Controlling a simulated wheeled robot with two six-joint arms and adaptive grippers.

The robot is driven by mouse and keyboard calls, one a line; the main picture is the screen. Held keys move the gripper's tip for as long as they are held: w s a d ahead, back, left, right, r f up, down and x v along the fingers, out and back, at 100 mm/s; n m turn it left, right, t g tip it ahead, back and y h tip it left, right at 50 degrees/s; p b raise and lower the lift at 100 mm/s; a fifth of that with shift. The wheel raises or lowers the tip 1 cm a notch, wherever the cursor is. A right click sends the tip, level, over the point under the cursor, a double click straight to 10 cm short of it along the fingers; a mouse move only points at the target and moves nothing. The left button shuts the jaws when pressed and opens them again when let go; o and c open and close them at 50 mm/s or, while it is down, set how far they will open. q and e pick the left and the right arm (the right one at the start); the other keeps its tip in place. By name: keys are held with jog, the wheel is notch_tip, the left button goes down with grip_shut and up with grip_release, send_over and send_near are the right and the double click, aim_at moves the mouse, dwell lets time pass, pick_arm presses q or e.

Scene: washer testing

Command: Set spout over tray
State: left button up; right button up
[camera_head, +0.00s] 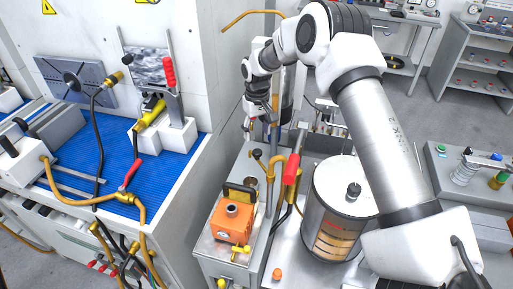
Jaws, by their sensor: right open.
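A thin copper-coloured spout (250,13) runs near-level at the top centre, its left end bending down beside the white cabinet. My right arm reaches in from the lower right. My right gripper (260,125) points down below the spout, open and empty, near an upright pipe. The spout is well above the fingers and apart from them. A blue ribbed tray-like surface (176,166) lies on the left bench; I cannot tell if it is the task's tray. The spout's end is not over it. My left gripper is out of view.
An orange box (231,222) stands on the grey unit below my right gripper. A red-handled lever (291,168) and a clear-sided metal cylinder (337,215) stand to its right. The white cabinet (213,60) is close on the left. Hoses hang over the left bench.

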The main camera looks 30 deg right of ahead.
aim_at(257, 151)
jog(key=shift+s+a, duration=0.15)
jog(key=shift+s, duration=0.05)
jog(key=shift+s+a+f+p, duration=0.1)
jog(key=shift+s+f+p, duration=0.1)
jog(key=shift+f+p, duration=0.2)
jog(key=f, duration=0.3)
jog(key=f+p, duration=0.1)
jog(key=f, duration=0.2)
jog(key=shift+w+f, duration=0.2)
jog(key=shift+f, duration=0.1)
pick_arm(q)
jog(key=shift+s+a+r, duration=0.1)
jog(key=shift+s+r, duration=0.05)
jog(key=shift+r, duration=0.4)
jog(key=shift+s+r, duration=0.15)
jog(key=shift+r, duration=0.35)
pick_arm(e)
jog(key=shift+s, duration=0.15)
grip_shut()
